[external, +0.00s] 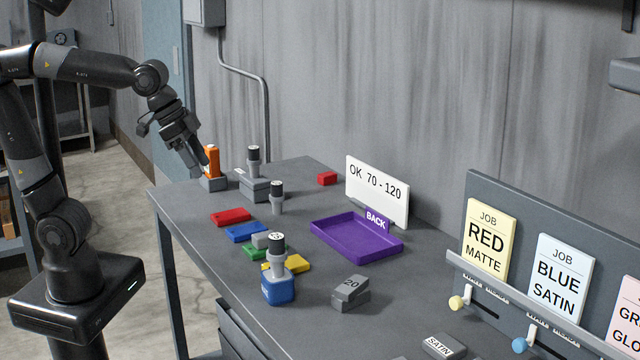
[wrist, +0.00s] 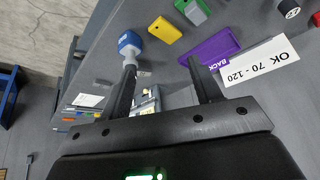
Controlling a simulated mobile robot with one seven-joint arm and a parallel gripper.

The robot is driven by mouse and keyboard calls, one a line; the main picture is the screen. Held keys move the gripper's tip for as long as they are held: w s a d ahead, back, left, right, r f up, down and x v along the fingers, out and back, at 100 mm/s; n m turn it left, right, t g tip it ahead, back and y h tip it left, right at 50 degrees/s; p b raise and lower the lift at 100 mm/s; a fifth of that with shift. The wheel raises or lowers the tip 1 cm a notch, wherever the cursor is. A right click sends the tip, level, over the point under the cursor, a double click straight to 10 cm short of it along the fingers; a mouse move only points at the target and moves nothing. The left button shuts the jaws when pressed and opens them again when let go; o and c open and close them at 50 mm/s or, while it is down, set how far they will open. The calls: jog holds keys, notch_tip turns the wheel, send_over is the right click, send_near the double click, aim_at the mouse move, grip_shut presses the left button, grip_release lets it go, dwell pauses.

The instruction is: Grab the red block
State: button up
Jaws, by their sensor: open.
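A small red block (external: 327,178) sits on the table near the wall, left of the white "OK 70 - 120" sign. A flat red piece (external: 231,216) lies nearer the table's left edge. My gripper (external: 194,168) is at the table's far left end, beside an orange tool standing in a grey holder, and well left of the small red block. In the wrist view my gripper (wrist: 163,68) has its two fingers spread, with nothing held between them.
The orange tool (external: 212,160) and a black-capped device on a grey base (external: 254,186) stand between my gripper and the small red block. Blue (external: 246,232) and yellow (external: 292,264) pieces, a purple tray (external: 358,254) and the sign (external: 377,190) occupy the table.

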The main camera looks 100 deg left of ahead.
jog(key=w+a+n, duration=0.2)
jog(key=w+a, duration=0.7)
jog(key=a, duration=0.4)
jog(key=n+g+y, duration=0.2)
jog(key=n, duration=0.4)
send_over(321, 176)
jog(key=s+d, duration=0.2)
notch_tip(321, 176, down, 19)
jog(key=shift+a, duration=0.1)
jog(key=x, duration=0.5)
jog(key=shift+w+a+f, duration=0.15)
jog(key=shift+w+a, duration=0.05)
jog(key=shift+a, duration=0.1)
jog(key=shift+c, duration=0.6)
jog(key=c, duration=0.9)
